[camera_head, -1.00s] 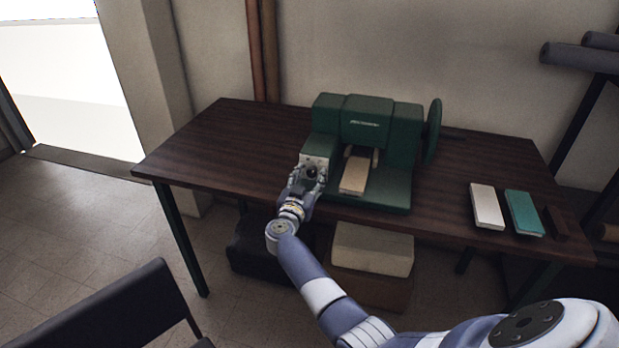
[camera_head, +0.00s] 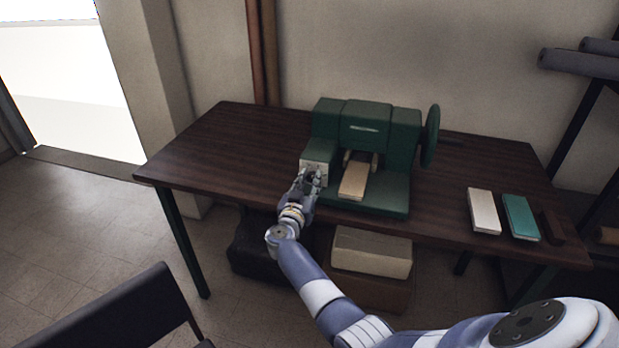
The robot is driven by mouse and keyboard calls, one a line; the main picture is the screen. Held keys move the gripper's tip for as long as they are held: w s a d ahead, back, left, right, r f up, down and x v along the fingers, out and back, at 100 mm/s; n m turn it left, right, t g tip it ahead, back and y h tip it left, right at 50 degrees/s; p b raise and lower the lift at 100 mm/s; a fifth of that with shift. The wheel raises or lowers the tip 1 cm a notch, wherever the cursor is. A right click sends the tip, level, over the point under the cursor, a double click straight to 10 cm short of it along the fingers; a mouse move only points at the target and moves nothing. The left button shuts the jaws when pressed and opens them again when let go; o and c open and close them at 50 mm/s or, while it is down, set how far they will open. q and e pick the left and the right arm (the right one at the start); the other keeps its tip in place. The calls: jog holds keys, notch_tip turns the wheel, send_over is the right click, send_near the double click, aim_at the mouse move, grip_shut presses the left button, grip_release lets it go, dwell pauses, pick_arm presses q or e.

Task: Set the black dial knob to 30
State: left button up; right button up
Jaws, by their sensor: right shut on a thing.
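The green machine (camera_head: 365,140) stands on the dark wooden table, with a handwheel (camera_head: 431,136) on its right side. A pale dial plate (camera_head: 312,168) is on the front of its left end. The black dial knob in front of that plate is mostly hidden by my right gripper (camera_head: 312,180). My right gripper is shut on the knob, its arm reaching up from the lower right. The knob's pointer and the numbers are too small and covered to read. My left gripper is not in view.
A tan block (camera_head: 353,181) lies on the machine's bed beside my gripper. A white book-like block (camera_head: 484,211) and a teal one (camera_head: 521,217) lie at the table's right. The table's left part (camera_head: 220,150) is clear. A dark chair (camera_head: 120,318) stands front left.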

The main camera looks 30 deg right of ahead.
jog(key=n+p, duration=0.4)
jog(key=p, duration=0.1)
jog(key=shift+a+r, duration=0.1)
jog(key=shift+r, duration=0.1)
jog(key=n+p, duration=0.2)
jog(key=shift+f+n, duration=0.1)
jog(key=shift+n, duration=0.3)
jog(key=shift+f+n+p, duration=0.15)
jog(key=shift+n+p, duration=0.45)
jog(key=shift+n, duration=1.2)
jog(key=shift+w, duration=0.1)
jog(key=o, duration=1.1)
jog(key=shift+c, duration=0.2)
